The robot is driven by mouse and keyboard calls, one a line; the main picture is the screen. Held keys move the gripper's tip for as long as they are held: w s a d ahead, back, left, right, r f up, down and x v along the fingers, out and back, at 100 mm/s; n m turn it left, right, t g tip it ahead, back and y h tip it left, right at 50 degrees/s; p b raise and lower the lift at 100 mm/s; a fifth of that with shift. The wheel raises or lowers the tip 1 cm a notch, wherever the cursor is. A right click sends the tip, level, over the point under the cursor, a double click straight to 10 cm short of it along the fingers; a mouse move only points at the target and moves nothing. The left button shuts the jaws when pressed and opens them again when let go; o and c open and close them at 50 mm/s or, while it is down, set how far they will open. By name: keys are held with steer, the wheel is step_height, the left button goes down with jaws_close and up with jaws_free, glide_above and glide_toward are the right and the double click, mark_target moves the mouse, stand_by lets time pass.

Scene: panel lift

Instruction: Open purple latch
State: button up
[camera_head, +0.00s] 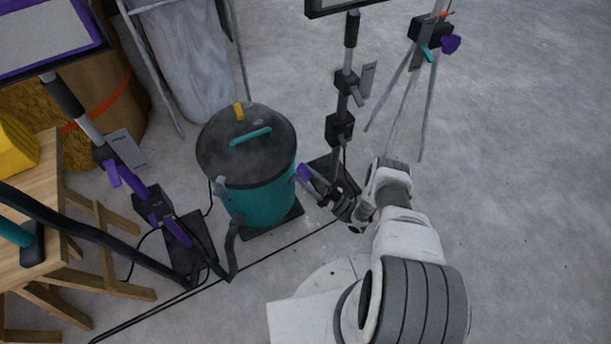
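A small purple latch-like piece (304,171) shows at the right side of a teal canister (262,202) with a dark lid (246,148). I cannot tell whether it is fixed to the canister or whether it is open or closed. My gripper (322,188) reaches in from the right, just below and right of the purple piece, very near it. Contact cannot be made out. The fingers are small and dark, so their opening is unclear. A second purple lever (113,173) is on the left stand (139,190), far from my gripper.
A dark stand (340,127) rises close behind my gripper. A tripod (430,75) with a purple knob (451,44) is at the upper right. A wooden trestle (75,225) is at the left. A hose and cables cross the floor. Floor at the right is clear.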

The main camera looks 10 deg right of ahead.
mark_target(306, 176)
steer(key=o, duration=0.3)
steer(key=shift+r, duration=0.3)
step_height(306, 176, up, 4)
steer(key=p, duration=0.3)
steer(key=shift+r, duration=0.1)
steer(key=s+d+r+p, duration=0.1)
steer(key=d+r, duration=0.1)
steer(key=d, duration=0.1)
steer(key=s+d+r+p, duration=0.1)
steer(key=s+d+r, duration=0.1)
steer(key=d, duration=0.2)
steer(key=s+d+r+p, duration=0.1)
steer(key=s+d+r, duration=0.1)
steer(key=d, duration=0.1)
steer(key=shift+s+d+r+p, duration=0.15)
steer(key=shift+s+p, duration=0.1)
steer(key=shift+p, duration=0.15)
